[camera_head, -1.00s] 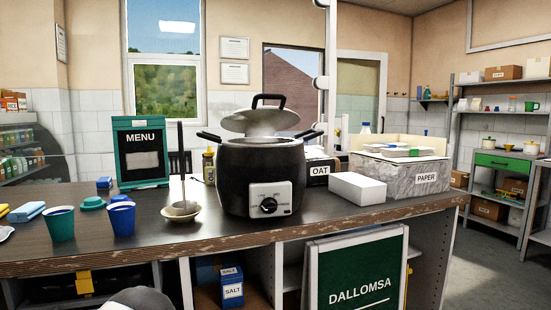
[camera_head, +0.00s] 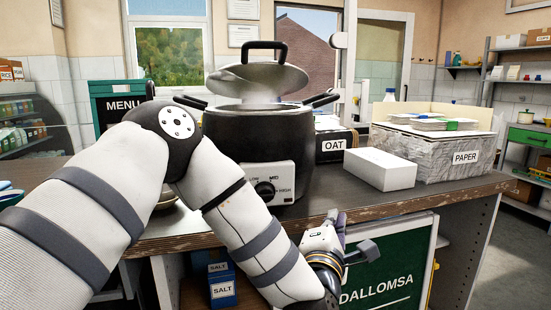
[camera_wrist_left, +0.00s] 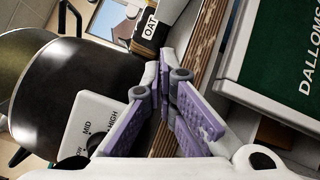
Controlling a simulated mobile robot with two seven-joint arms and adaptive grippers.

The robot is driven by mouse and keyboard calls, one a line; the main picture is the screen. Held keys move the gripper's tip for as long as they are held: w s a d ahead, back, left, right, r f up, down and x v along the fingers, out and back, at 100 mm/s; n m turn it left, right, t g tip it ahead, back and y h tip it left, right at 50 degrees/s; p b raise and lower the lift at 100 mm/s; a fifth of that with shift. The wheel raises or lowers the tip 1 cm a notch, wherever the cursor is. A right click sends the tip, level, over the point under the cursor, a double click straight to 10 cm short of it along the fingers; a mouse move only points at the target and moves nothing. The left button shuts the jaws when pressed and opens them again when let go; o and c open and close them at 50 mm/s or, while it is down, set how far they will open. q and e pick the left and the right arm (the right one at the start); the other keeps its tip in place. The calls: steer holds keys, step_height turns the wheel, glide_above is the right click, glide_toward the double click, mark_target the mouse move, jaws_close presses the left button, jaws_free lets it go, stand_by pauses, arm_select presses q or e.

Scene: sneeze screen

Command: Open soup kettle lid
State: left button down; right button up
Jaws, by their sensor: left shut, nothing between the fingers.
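The black soup kettle (camera_head: 235,150) stands on the dark counter, with a dial panel (camera_head: 277,187) on its front. Its metal lid (camera_head: 257,79) is raised and tilted above the rim, with a black handle (camera_head: 264,46) on top and pale steam in the gap. My left arm crosses in front of the kettle and hides part of its body. My left gripper (camera_head: 337,216) is low at the counter's front edge, right of the kettle and apart from the lid. In the left wrist view its purple fingers (camera_wrist_left: 169,60) are shut and empty, beside the kettle (camera_wrist_left: 75,85). My right gripper is out of view.
A white box (camera_head: 380,169), an OAT box (camera_head: 333,147) and a PAPER bin (camera_head: 440,150) stand right of the kettle. A MENU board (camera_head: 118,103) stands behind on the left. A green DALLOMSA sign (camera_head: 390,262) is below the counter front.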

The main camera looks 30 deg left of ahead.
arm_select(q)
steer(key=a+r+n+t+y, duration=0.1)
steer(key=a+r+n+y, duration=0.1)
steer(key=r+n+y, duration=0.3)
steer(key=a+r+n, duration=0.2)
steer(key=r+n, duration=0.1)
steer(key=r, duration=0.4)
steer(key=n+g+y, duration=0.4)
steer(key=n+y, duration=0.4)
steer(key=n, duration=0.4)
glide_toward(269, 46)
step_height(269, 46, down, 4)
steer(key=w, duration=0.1)
steer(key=r+x, duration=0.1)
steer(key=x, duration=0.3)
steer(key=r+p+x, duration=0.1)
steer(key=x, duration=0.3)
steer(key=s+d+x, duration=0.1)
steer(key=x, duration=0.4)
steer(key=shift+a+r+p, duration=0.1)
steer(key=shift+r+p, duration=0.25)
steer(key=shift+r, duration=0.15)
steer(key=shift+w, duration=0.15)
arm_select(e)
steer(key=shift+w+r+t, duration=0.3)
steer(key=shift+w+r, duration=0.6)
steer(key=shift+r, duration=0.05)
